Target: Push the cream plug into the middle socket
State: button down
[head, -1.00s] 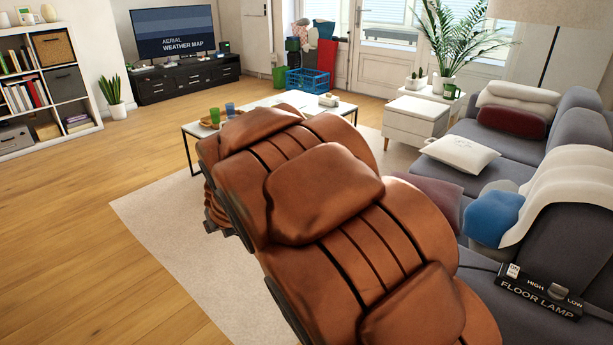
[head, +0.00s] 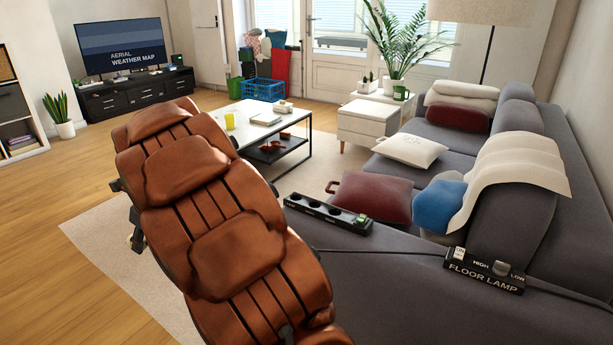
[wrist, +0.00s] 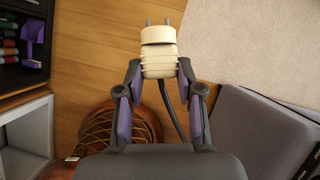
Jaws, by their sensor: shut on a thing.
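The cream plug (wrist: 158,48) shows in the wrist view, its two prongs pointing to the top of the picture and its dark cord trailing back. My gripper (wrist: 160,68) is shut on its ribbed body, one finger on each side. In the head view my brown arm hides most of the gripper and the plug. A black power strip (head: 325,212) lies on the near part of the grey sofa, right of my arm. It has several sockets in a row, the middle one (head: 332,211) among them, and a green-lit end. The plug is apart from the strip.
A floor lamp control box (head: 485,271) and its cable lie on the sofa (head: 400,300), right of the strip. A dark red cushion (head: 372,197) lies just behind the strip. The coffee table (head: 300,133) stands beyond. Open wood floor (head: 40,200) is at the left.

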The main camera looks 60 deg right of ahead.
jog(key=s+d+f+n+g+h+b, duration=0.1)
jog(key=s+d+n+g+h+b, duration=0.3)
jog(key=d, duration=0.7)
jog(key=w+d+f+n+g+h, duration=0.1)
jog(key=d+f+n+g, duration=0.1)
jog(key=d+n, duration=0.65)
jog(key=s+d+r+h+b, duration=0.1)
jog(key=s+d, duration=0.3)
jog(key=d, duration=0.5)
jog(key=s+d+r+n+t+h+b, duration=0.1)
jog(key=s+d+h, duration=0.3)
jog(key=d, duration=0.4)
jog(key=s+d+r+n+h+b, duration=0.1)
jog(key=s+d+r+h+b, duration=0.1)
jog(key=d, duration=0.7)
jog(key=s+r+h, duration=0.1)
jog(key=s, duration=0.1)
jog(key=shift+s+d, duration=0.3)
jog(key=shift+s, duration=0.05)
jog(key=shift+t+b, duration=0.3)
jog(key=shift+b, duration=0.45)
notch_tip(320, 180, down, 6)
jog(key=b, duration=0.5)
jog(key=shift+r, duration=0.25)
